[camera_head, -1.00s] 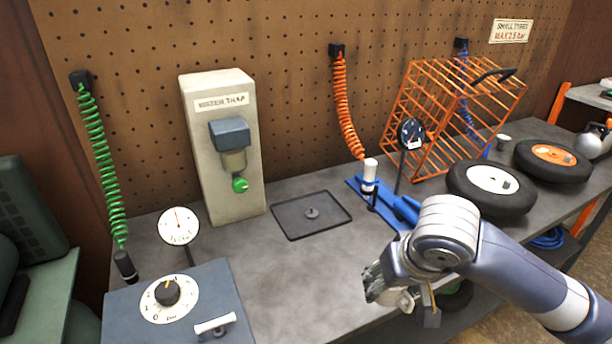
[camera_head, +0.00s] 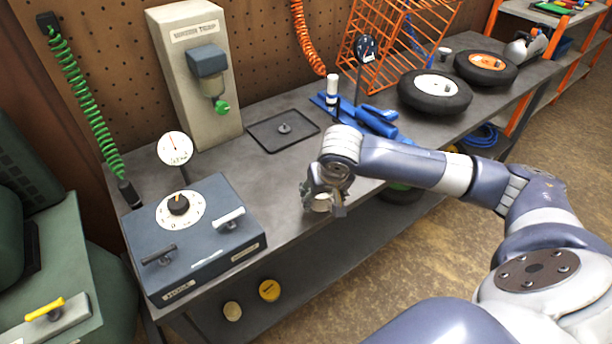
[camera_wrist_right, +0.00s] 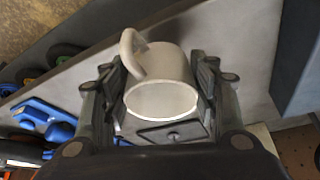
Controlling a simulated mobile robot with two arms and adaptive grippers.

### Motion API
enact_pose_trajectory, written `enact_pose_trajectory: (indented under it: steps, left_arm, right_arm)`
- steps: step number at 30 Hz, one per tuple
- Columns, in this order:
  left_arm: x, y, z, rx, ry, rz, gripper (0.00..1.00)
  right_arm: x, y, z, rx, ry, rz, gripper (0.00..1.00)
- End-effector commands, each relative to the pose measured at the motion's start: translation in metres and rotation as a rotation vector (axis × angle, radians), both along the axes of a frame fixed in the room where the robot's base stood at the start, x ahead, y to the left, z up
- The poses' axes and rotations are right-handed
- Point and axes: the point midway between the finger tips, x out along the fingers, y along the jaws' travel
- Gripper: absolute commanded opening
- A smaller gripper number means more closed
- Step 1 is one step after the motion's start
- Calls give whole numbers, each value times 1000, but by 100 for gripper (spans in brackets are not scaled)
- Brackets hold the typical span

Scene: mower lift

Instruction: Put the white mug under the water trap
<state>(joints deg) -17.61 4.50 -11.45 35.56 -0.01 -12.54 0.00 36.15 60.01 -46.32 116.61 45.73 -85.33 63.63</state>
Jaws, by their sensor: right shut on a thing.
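The white mug (camera_wrist_right: 162,85) is between the two fingers of my right gripper (camera_wrist_right: 160,95) in the right wrist view, its handle toward the upper left. My right gripper (camera_head: 322,202) is shut on the mug at the bench's front edge in the head view, where the mug (camera_head: 322,203) is mostly hidden by the fingers. The water trap (camera_head: 195,75) is a tall beige box against the pegboard, with a bowl and a green knob (camera_head: 222,106) on its front. It stands left of and behind my right gripper. My left gripper is out of view.
A dark square tray (camera_head: 262,141) with a small knob lies right of the trap. A blue-grey control box (camera_head: 210,222) with a dial and a gauge (camera_head: 175,149) stands at front left. A blue tool (camera_head: 378,124) lies right of the tray. The bench before the trap is clear.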

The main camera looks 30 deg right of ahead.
Motion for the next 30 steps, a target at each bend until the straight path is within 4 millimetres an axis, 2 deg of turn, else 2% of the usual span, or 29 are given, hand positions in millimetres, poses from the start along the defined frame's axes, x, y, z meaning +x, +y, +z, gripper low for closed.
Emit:
enact_pose_trajectory:
  steps: [1, 3, 6, 10, 16, 20, 25, 30]
  left_arm:
    - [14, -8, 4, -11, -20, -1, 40]
    - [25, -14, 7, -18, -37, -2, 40]
    - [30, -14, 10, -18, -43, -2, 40]
    - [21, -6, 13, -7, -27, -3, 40]
    - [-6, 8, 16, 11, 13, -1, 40]
    - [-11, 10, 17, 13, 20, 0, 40]
    - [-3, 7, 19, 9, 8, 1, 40]
    - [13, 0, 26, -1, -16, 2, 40]
  right_arm:
    - [11, -5, 1, 1, -1, -5, 30]
    - [24, -11, 0, 1, -2, -4, 30]
    - [42, -20, -1, 0, -2, -3, 30]
    - [64, -31, -4, 2, -2, -2, 30]
    - [94, -46, -7, 2, -2, 0, 30]
    - [107, -53, -9, 1, -1, 0, 30]
    - [112, -56, -13, 0, 1, 2, 30]
    - [111, -56, -35, -1, 3, 1, 30]
